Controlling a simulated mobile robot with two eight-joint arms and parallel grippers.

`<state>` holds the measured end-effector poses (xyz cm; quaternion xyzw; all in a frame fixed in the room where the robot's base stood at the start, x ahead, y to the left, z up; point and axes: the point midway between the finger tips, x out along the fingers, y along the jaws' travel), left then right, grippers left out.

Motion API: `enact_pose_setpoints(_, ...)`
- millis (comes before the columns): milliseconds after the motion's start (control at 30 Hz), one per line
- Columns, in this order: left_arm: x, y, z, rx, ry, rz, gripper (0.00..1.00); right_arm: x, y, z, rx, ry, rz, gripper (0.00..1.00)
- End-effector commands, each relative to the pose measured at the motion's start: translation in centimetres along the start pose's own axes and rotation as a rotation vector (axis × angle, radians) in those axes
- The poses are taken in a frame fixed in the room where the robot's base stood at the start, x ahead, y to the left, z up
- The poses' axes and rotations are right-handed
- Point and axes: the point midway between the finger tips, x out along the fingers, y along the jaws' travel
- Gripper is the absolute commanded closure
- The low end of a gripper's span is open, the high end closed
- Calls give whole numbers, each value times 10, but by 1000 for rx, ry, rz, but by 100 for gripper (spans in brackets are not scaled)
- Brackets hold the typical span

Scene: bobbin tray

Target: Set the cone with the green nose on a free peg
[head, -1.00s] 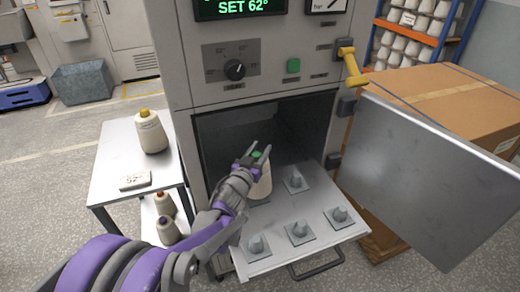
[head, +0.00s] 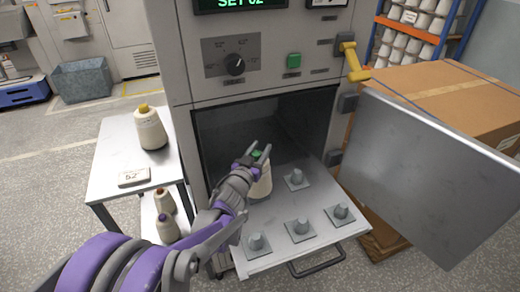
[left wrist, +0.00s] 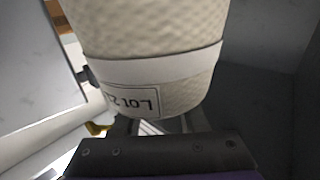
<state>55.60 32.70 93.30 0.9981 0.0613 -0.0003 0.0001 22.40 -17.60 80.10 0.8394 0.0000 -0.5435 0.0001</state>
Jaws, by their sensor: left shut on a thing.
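The cream cone with the green nose (head: 264,182) is at the back left of the pull-out peg tray (head: 285,259), in front of the dark oven opening. My left gripper (head: 257,149) is shut on it near the nose. The cone looks upright over the back-left peg place; its base and that peg are hidden, so I cannot tell if it is seated. In the left wrist view the cone (left wrist: 150,35) fills the top, with a white band and an upside-down lot label. Bare pegs show at back right (head: 296,178), front right (head: 341,211), front middle (head: 300,227) and front left (head: 255,242).
The open oven door (head: 425,175) stands to the right of the tray, beside a cardboard box (head: 450,100). A side table (head: 112,160) at left holds a yellow-nosed cone (head: 150,130) and a small labelled block (head: 134,177). Two more cones sit on its lower shelf.

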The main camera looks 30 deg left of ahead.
Motion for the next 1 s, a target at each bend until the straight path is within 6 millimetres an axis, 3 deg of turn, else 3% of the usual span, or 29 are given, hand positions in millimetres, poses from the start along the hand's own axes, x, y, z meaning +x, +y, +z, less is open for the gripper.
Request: enact_pose_setpoints(1000, 0, 0, 17, 0, 0, 0, 100, 13, 0, 6, 0, -5, 0, 50)
